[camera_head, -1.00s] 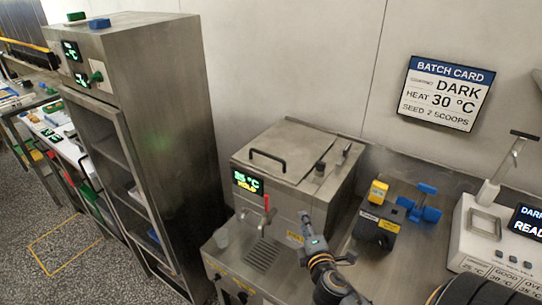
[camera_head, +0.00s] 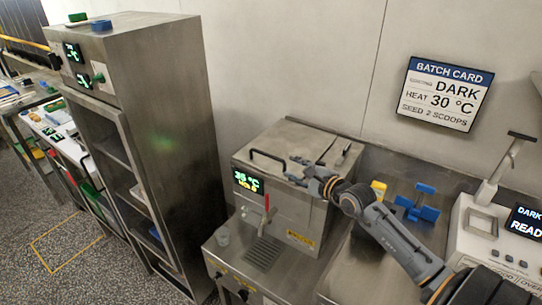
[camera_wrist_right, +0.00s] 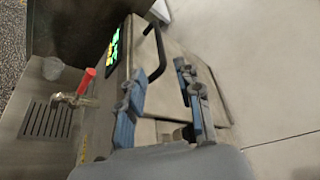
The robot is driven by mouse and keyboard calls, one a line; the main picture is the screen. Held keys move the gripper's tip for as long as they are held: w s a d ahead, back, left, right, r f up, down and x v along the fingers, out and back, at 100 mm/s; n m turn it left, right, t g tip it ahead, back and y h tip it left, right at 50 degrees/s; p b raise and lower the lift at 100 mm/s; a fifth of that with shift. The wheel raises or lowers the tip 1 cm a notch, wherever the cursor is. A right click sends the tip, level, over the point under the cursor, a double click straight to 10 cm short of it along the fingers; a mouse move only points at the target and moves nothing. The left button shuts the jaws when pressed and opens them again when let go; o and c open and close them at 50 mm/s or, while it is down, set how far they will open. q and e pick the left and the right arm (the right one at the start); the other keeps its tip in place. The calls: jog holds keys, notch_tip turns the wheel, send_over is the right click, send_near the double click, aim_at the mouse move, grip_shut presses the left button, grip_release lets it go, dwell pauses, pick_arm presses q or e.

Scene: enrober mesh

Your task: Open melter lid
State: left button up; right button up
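The melter (camera_head: 275,205) is a steel box with a flat lid (camera_head: 303,140) that lies shut on top. A black bar handle (camera_head: 266,156) stands on the lid's left side, and it also shows in the right wrist view (camera_wrist_right: 160,52). My right gripper (camera_head: 298,172) is just right of the handle, over the front part of the lid. In the right wrist view its two blue-grey fingers (camera_wrist_right: 158,88) are apart with nothing between them, and the handle lies beyond their tips. My left gripper is not in view.
A red-handled tap (camera_head: 267,208) sticks out at the melter's front above a drip grate (camera_head: 263,255), with a small cup (camera_head: 222,236) beside it. A blue holder (camera_head: 420,205) and a white scale-like device (camera_head: 485,225) stand to the right. A tall steel cabinet (camera_head: 165,120) stands left.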

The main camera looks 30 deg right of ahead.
aim_at(274, 158)
jog(key=p+x, duration=0.1)
jog(key=x, duration=1.1)
jog(key=shift+c, duration=0.4)
grip_shut()
